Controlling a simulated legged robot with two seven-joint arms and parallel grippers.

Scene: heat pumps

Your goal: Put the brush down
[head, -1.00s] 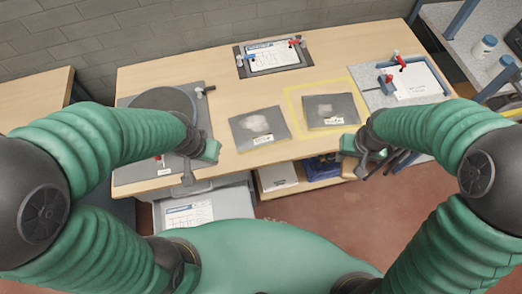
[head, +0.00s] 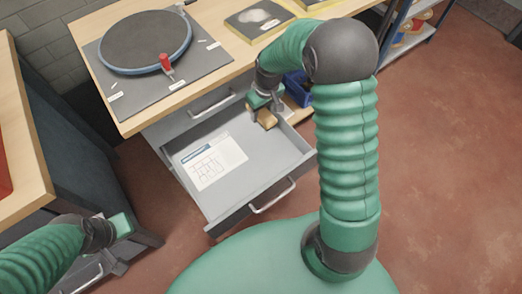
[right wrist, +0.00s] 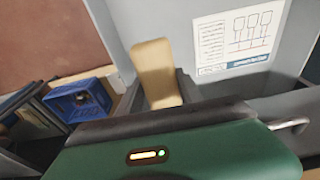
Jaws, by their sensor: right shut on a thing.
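The brush shows as a pale wooden block (head: 266,118) held at the right end of an open grey drawer (head: 218,128). In the right wrist view the wooden piece (right wrist: 157,72) stands out between the jaws; no bristles show. My right gripper (head: 264,105) is shut on it, inside or just above the drawer. I cannot tell whether the brush touches the drawer floor. My left gripper (head: 118,245) is at the lower left, away from the drawer; its jaws are not clear.
A printed sheet (head: 210,160) lies in the drawer, left of the brush; the rest of the floor is bare. Above is the bench with a round turntable (head: 145,40) and red clamp (head: 166,63). A blue bin (right wrist: 80,102) is beside the drawer.

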